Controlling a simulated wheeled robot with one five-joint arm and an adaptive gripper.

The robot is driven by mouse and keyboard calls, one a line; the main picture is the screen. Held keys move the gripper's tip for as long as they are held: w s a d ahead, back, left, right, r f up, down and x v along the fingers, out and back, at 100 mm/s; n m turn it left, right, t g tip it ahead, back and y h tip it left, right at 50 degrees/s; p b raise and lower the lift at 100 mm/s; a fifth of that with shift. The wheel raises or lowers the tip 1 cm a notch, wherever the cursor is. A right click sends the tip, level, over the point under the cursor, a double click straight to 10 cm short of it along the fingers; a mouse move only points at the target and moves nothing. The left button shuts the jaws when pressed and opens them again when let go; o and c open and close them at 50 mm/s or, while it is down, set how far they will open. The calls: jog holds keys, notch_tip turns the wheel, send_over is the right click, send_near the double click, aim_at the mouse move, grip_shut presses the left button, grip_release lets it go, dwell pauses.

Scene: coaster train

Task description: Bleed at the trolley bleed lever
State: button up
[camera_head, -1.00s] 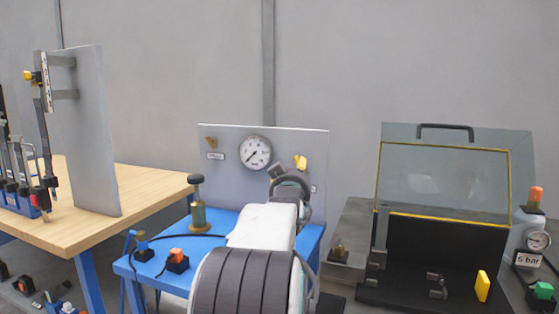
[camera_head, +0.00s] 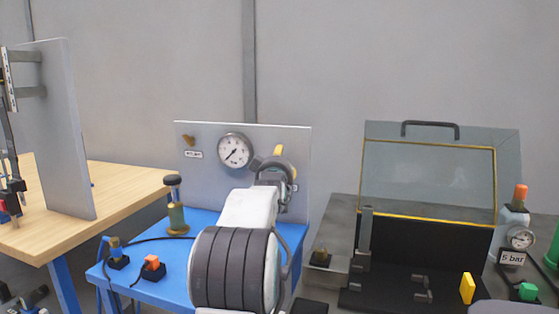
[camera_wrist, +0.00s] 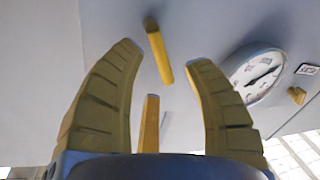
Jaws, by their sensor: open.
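The trolley is a blue table (camera_head: 215,224) with an upright grey panel (camera_head: 215,165). A yellow lever (camera_head: 280,150), seemingly the bleed lever, is on the panel right of the round gauge (camera_head: 235,150). My gripper (camera_head: 274,170) is in front of the lever and hides part of it in the head view. In the wrist view my gripper (camera_wrist: 163,55) is open, its fingers spread. The yellow lever (camera_wrist: 158,50) lies in line with the gap, apart from both fingers. A yellow-orange piece (camera_wrist: 149,124) shows between the finger bases; I cannot tell what it is.
A small brass tap (camera_head: 188,140) is left of the gauge. A wooden bench (camera_head: 120,195) is left, a clear-lidded black box (camera_head: 430,175) right.

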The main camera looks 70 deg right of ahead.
jog(key=shift+x, duration=0.85)
grip_shut()
